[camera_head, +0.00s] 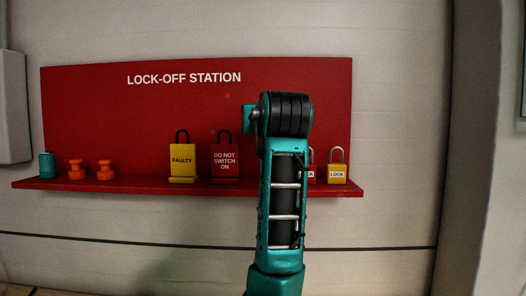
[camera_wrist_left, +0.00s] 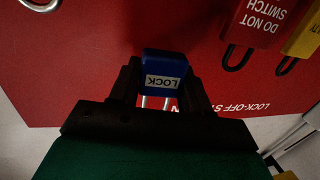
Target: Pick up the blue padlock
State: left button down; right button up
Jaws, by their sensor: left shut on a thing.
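The blue padlock (camera_wrist_left: 165,64) with a white LOCK label shows in the left wrist view, where it appears upside down like the signs there. It sits between the two black fingers of my left gripper (camera_wrist_left: 162,82), which is shut on it. Its metal shackle points toward the gripper's palm. The red board fills the space behind it. In the head view my teal arm stands in front of the board and hides the gripper and the blue padlock. My right gripper is in neither view.
The red shelf (camera_head: 120,186) holds a yellow LOCK padlock (camera_head: 337,173), a partly hidden red padlock (camera_head: 311,173), a yellow FAULTY tag (camera_head: 182,160), a red DO NOT SWITCH ON tag (camera_head: 224,163), two orange pieces (camera_head: 76,170) and a teal cylinder (camera_head: 47,165).

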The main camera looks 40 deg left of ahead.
pick_arm(q)
notch_tip(320, 180, up, 10)
jog(key=shift+r, duration=0.15)
dwell(1.0)
